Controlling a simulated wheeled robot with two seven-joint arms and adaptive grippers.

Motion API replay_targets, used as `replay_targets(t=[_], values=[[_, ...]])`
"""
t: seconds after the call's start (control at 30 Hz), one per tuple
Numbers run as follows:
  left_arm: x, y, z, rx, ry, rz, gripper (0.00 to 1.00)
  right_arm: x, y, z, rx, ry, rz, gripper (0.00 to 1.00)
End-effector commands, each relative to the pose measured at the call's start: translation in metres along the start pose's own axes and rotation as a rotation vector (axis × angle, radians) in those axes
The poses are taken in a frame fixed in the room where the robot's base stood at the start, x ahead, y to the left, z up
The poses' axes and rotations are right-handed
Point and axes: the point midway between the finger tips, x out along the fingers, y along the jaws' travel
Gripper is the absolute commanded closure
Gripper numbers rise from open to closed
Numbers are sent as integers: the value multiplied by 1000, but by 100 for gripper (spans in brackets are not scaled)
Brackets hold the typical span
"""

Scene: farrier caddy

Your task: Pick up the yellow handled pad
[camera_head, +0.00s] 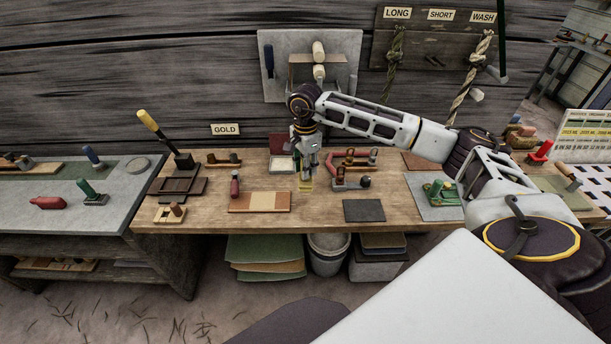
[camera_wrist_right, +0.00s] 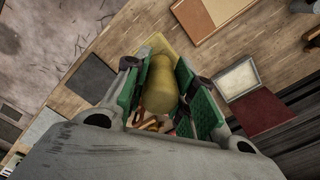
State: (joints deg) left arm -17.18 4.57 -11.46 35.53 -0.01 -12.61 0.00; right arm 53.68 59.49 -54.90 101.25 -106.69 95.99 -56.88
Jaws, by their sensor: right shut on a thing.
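The yellow handled pad shows in the right wrist view as a thick yellow upright handle (camera_wrist_right: 160,84) above a flat yellowish base. In the head view only its yellow base (camera_head: 305,185) shows, just below my right gripper (camera_head: 306,166); the fingers hide the handle. My right gripper is shut on the handle, with the green finger pads (camera_wrist_right: 165,95) on either side of it in the wrist view. I cannot tell whether the base touches the wooden bench (camera_head: 330,212). My left gripper is not in view.
A tan and brown board (camera_head: 260,201) and a dark square mat (camera_head: 364,210) lie in front.

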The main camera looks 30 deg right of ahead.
Motion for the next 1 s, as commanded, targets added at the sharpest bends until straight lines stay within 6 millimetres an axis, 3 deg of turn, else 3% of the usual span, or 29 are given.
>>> replay_targets(t=[0.53, 0.57, 0.77, 0.97, 1.0], values=[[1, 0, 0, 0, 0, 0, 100, -7, 0, 0, 0, 0, -2, 100], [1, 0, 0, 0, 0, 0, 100, -7, 0, 0, 0, 0, -2, 75], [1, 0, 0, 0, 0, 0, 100, -7, 0, 0, 0, 0, -2, 100], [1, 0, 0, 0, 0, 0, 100, -7, 0, 0, 0, 0, -2, 100], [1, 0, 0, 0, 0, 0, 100, -7, 0, 0, 0, 0, -2, 79]])
